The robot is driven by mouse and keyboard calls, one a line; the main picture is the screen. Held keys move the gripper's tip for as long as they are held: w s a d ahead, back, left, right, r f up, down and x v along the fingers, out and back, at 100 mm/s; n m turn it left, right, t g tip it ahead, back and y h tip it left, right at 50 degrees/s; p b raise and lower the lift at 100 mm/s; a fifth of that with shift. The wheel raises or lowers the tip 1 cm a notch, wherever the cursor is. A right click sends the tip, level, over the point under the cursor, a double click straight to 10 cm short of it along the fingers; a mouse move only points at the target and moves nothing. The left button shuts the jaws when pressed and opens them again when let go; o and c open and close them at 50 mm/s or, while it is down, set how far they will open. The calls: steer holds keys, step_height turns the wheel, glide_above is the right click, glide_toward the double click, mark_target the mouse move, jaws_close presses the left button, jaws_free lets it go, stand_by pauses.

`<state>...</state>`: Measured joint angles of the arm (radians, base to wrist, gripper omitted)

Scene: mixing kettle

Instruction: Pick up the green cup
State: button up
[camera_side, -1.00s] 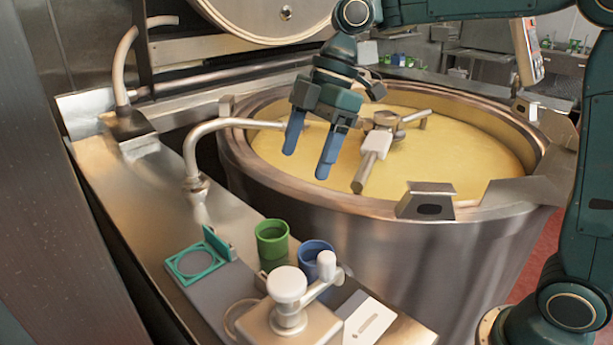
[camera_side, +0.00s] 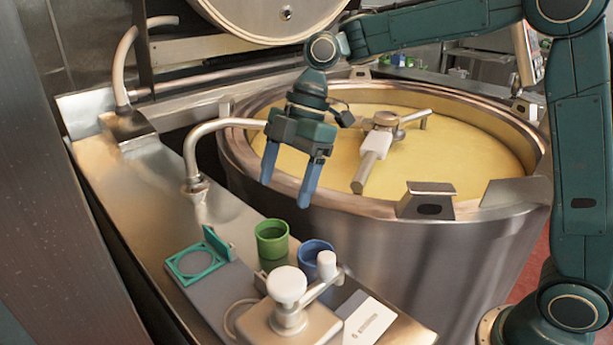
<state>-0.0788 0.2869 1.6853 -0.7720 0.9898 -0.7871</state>
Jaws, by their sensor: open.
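The green cup (camera_side: 272,241) stands upright on the metal counter beside the kettle, its open top facing up. My gripper (camera_side: 287,194) is open and empty, with its two blue fingers pointing down. It hangs above and slightly right of the green cup, over the near left rim of the kettle, apart from the cup.
A blue cup (camera_side: 316,257) stands close to the right of the green cup. A teal square holder (camera_side: 196,264) lies to the left. A metal device with white knobs (camera_side: 287,284) is in front. A curved pipe (camera_side: 193,152) rises behind, and the kettle (camera_side: 400,250) holds yellow contents.

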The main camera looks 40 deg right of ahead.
glide_above(272, 232)
steer(key=s, duration=0.2)
steer(key=shift+w+d+f, duration=0.1)
steer(key=shift+d+f, duration=0.05)
steer(key=shift+f, duration=0.95)
steer(key=shift+d+f, duration=0.15)
steer(key=shift+f, duration=0.9)
steer(key=shift+f, duration=0.1)
steer(key=shift+x, duration=2.5)
steer(key=shift+c, duration=0.5)
steer(key=c, duration=1)
